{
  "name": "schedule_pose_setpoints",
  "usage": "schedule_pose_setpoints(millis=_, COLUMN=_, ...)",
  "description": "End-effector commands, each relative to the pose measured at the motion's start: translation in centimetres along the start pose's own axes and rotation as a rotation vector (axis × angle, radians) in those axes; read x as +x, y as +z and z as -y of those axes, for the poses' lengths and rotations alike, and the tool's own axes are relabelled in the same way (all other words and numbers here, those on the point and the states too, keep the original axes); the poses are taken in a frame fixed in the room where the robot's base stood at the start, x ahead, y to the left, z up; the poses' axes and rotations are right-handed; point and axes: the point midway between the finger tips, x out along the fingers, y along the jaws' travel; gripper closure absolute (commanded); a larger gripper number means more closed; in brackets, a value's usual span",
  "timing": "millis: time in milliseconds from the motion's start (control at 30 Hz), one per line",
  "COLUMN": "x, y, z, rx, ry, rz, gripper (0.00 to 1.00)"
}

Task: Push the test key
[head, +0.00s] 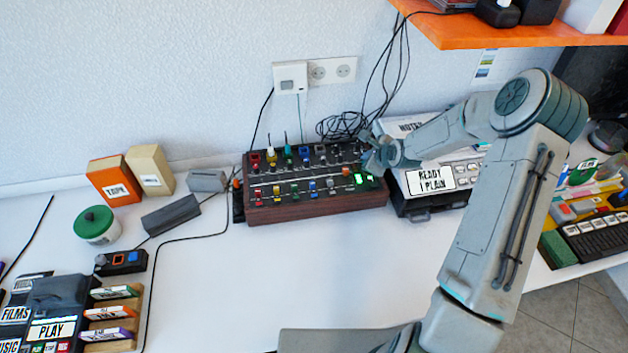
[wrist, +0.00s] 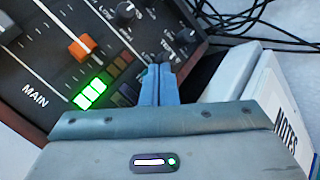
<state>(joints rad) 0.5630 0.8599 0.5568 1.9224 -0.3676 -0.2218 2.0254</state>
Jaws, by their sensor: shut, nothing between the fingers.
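A dark mixer panel with wooden sides (head: 318,214) stands on the white desk against the wall. The wrist view shows its face close up, with a TEST label (wrist: 167,47), dark round knobs, an orange fader cap (wrist: 86,46) and lit green blocks (wrist: 90,93) near the word MAIN. My gripper (head: 370,160) is at the right end of the mixer. In the wrist view its fingers (wrist: 161,72) are shut together and empty, with the tips just below the TEST label. The tips cover the spot there, so the test key itself and any contact cannot be made out.
An orange shelf (head: 520,35) overhangs at upper right. Left are small boxes, a green-lidded jar (head: 97,226) and a PLAY deck (head: 55,310).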

Motion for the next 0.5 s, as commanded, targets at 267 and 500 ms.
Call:
schedule_pose_setpoints(millis=267, x=0.18, y=-0.14, z=-0.14, rx=0.001, ry=0.0, rz=0.0, gripper=1.0)
schedule_pose_setpoints(millis=500, x=0.38, y=-0.29, z=-0.28, rx=0.0, ry=0.0, rz=0.0, gripper=1.0)
